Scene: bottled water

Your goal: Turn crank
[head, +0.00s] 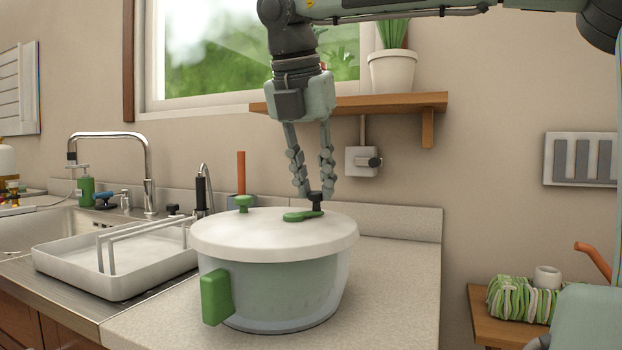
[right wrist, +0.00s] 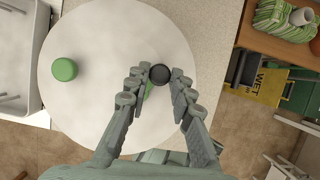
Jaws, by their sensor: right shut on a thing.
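A white-lidded pot, a salad spinner (head: 275,237), stands on the counter with a green side handle (head: 216,297). Its crank (head: 304,215) is a green arm on the lid with a black knob (head: 316,199) standing up at its outer end. A green knob (head: 243,203) sits on the lid's left side. My right gripper (head: 316,194) points down from above and is shut on the black knob. In the right wrist view the black knob (right wrist: 160,74) lies between the fingertips, and the green arm is partly hidden by a finger. My left gripper is not in view.
A white dish rack (head: 110,270) and the sink faucet (head: 146,170) are on the left. A wooden shelf (head: 380,104) with a potted plant (head: 392,70) is on the wall behind my right arm. The counter right of the pot is clear.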

